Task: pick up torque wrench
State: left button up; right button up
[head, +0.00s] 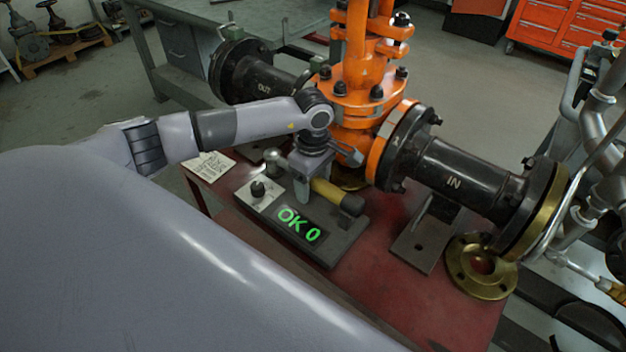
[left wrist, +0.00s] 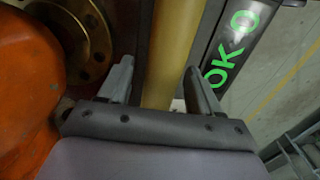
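The torque wrench (head: 330,190) shows as a yellow handle with a dark end, lying over a dark stand with a green "OK 0" display (head: 299,223). A rounded silver part (head: 273,157) at the left may be its head; my gripper hides the middle. My left gripper (head: 325,176) points down at the handle. In the left wrist view the yellow handle (left wrist: 174,50) runs between the two open fingers (left wrist: 160,84), with a gap visible on each side. My right gripper is not in view.
The orange valve (head: 360,110) with black flanged pipes (head: 455,178) stands close beside my gripper. A brass flange ring (head: 462,268) lies on the red table (head: 370,295). A white card (head: 209,166) lies at the table's left. Grey pipework (head: 600,120) stands at the right.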

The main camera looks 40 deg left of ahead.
pick_arm(q)
grip_shut()
jog(key=shift+w+r, duration=0.15)
jog(key=shift+r, duration=0.55)
notch_tip(320, 180, up, 9)
jog(key=shift+f, duration=0.1)
jog(key=w+d+r+m+p, duration=0.1)
jog(key=d+r+p, duration=0.3)
jog(key=r, duration=0.5)
jog(key=w+d+r+m+p, duration=0.2)
jog(key=d+r+m+p, duration=0.1)
jog(key=d+r, duration=0.4)
notch_tip(320, 180, up, 3)
jog(key=shift+r+m+p, duration=0.15)
jog(key=shift+m+p, duration=0.15)
jog(key=shift+p, duration=0.35)
